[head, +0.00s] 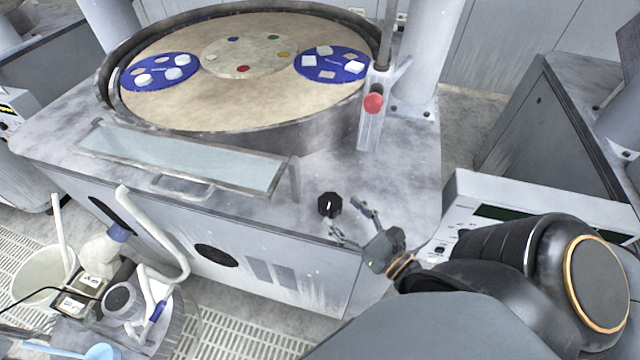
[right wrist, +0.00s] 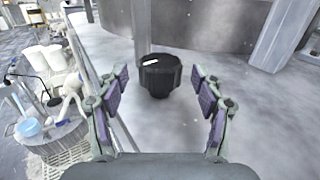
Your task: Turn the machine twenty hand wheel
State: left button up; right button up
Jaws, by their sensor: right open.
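The hand wheel (head: 329,204) is a small black fluted knob with a white mark, on the front right of the grey machine top (head: 405,185). In the right wrist view the hand wheel (right wrist: 160,75) stands upright ahead, between the lines of the two fingers. My right gripper (head: 348,222) is open and empty, close to the wheel on its right and near side. In the right wrist view its fingers (right wrist: 160,95) are spread wide, apart from the wheel. My left gripper is not in view.
A round platen (head: 150,108) with blue discs fills the machine's back. A red button (head: 374,103) on a post stands behind the wheel. A glass-topped guard (head: 180,158) lies left. A white control box (head: 470,200) is at right. Buckets and bottles crowd the lower left.

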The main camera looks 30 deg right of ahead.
aim_at(322, 194)
jog(key=w+b, duration=0.2)
jog(key=w, duration=0.2)
jog(key=shift+w+a+f+b, duration=0.15)
jog(key=shift+w+f+b, duration=0.1)
jog(key=shift+f+b, duration=0.15)
jog(key=w, duration=0.3)
jog(key=shift+w+a+r, duration=0.25)
jog(key=shift+w, duration=0.4)
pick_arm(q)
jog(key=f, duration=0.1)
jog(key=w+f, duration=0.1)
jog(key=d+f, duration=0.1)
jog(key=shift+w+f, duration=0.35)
pick_arm(e)
jog(key=shift+a, duration=0.1)
jog(key=c, duration=1)
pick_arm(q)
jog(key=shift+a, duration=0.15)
pick_arm(e)
jog(key=shift+w+f, duration=0.1)
jog(key=shift+c, duration=0.4)
jog(key=shift+f, duration=0.15)
jog(key=shift+c, duration=0.8)
